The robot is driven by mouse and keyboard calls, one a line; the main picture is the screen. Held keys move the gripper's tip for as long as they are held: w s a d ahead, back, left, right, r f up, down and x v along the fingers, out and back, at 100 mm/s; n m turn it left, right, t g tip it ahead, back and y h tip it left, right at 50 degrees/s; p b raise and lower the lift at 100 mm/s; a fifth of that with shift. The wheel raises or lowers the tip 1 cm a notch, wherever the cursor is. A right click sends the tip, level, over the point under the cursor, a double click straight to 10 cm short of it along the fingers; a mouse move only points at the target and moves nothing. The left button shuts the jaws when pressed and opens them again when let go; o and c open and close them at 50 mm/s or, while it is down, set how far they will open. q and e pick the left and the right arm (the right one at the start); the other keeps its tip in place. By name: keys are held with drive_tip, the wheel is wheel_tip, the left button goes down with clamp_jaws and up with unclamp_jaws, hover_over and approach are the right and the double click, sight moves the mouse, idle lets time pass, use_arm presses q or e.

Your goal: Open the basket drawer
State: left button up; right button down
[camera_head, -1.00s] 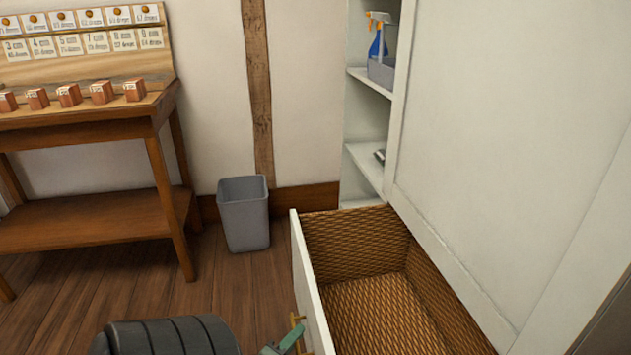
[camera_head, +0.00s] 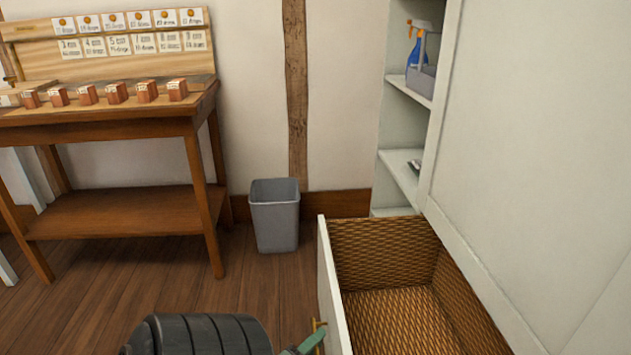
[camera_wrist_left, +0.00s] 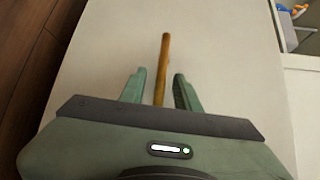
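The basket drawer (camera_head: 384,255) is pulled out of the white cabinet in the head view. Its woven wicker inside is bare where it shows. Its white front panel (camera_head: 331,290) faces left and carries a brass bar handle (camera_head: 315,324), which also shows in the wrist view (camera_wrist_left: 164,60). My left gripper (camera_wrist_left: 160,88) is at the handle, with one green finger on each side of the bar. Small gaps show between the fingers and the bar. In the head view only a green finger (camera_head: 312,341) shows beside the handle. My right gripper is not in view.
A grey bin (camera_head: 275,217) stands against the wall, left of the drawer. A wooden table (camera_head: 120,224) with small red-brown boxes is at the left. Open shelves (camera_head: 405,165) hold a blue spray bottle (camera_head: 416,50) in a grey caddy.

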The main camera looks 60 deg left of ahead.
use_arm(q)
drive_tip(key=p+v, duration=0.2)
drive_tip(key=v, duration=0.5)
drive_tip(key=shift+s, duration=0.25)
drive_tip(key=shift+d, duration=0.1)
